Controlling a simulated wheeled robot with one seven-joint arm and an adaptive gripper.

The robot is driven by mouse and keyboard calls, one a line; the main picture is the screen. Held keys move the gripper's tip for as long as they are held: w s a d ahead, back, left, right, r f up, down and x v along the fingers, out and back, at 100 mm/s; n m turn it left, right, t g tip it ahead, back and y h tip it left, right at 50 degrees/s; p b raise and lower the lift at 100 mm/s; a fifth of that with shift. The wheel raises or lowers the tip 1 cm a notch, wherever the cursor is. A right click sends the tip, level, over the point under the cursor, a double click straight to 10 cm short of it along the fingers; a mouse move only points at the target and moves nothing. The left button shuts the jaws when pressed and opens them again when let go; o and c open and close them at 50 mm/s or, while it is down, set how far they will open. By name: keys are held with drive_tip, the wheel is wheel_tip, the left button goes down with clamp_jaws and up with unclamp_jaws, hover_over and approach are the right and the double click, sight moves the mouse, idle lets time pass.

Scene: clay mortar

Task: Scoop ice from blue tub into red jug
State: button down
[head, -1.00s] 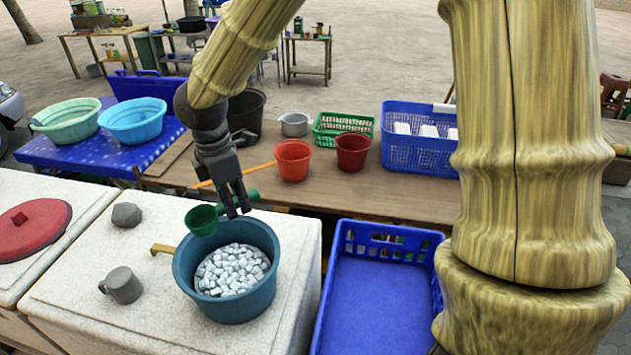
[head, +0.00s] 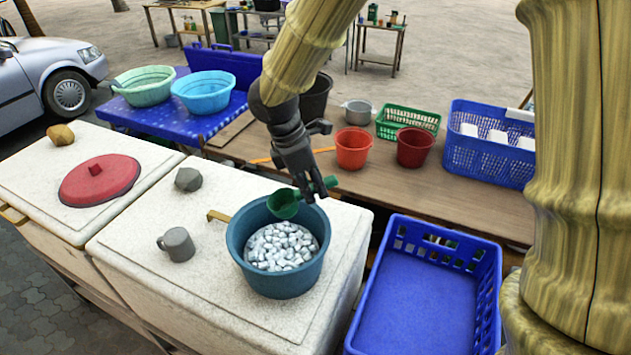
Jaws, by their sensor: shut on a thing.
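The blue tub (head: 277,280) stands on a white chest and holds many white ice pieces (head: 281,246). My gripper (head: 316,194) is shut on a green scoop (head: 285,204), by its handle at the right. The scoop's bowl is over the far rim of the tub, apart from the ice as far as I can tell. I cannot see whether the bowl holds ice. An orange-red container (head: 353,148) and a dark red container (head: 415,147) stand on the wooden table behind. I cannot tell which is the jug.
A grey mug (head: 177,244) and a grey stone (head: 188,179) are left of the tub. A blue crate (head: 420,300) stands at the right. A green basket (head: 408,122), a grey pot (head: 357,112) and a blue basket (head: 490,150) are on the wooden table.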

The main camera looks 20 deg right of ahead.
sight(288, 197)
drive_tip(key=shift+w+a+f+h+b, duration=0.1)
drive_tip(key=shift+a+f+h, duration=0.2)
drive_tip(key=shift+f+h, duration=0.3)
drive_tip(key=shift+a+f+h+b, duration=0.15)
drive_tip(key=shift+a+f+h, duration=0.1)
drive_tip(key=shift+f+h, duration=0.4)
drive_tip(key=shift+w+a+f+h+b, duration=0.1)
drive_tip(key=shift+a+f+h, duration=0.3)
drive_tip(key=shift+h, duration=0.35)
wheel_tip(288, 197, down, 11)
drive_tip(key=b, duration=1)
drive_tip(key=shift+a, duration=2.65)
drive_tip(key=r+p, duration=0.3)
drive_tip(key=r, duration=0.1)
drive_tip(key=r+p, duration=0.6)
drive_tip(key=r, duration=0.1)
drive_tip(key=shift+w+r+p, duration=0.3)
drive_tip(key=shift+r, duration=0.05)
drive_tip(key=shift+s+d+r+y+p, duration=0.1)
drive_tip(key=shift+d+r+y+p, duration=0.45)
drive_tip(key=shift+d+y, duration=0.35)
drive_tip(key=shift+s+d+r+t+y, duration=0.15)
drive_tip(key=shift+d+r+y, duration=0.65)
drive_tip(key=shift+y, duration=0.45)
drive_tip(key=shift+s+d+r+t+y, duration=0.15)
drive_tip(key=shift+d+r+y, duration=0.4)
drive_tip(key=shift+r+y, duration=0.5)
drive_tip(key=shift+w+f, duration=0.1)
drive_tip(key=shift+f, duration=0.1)
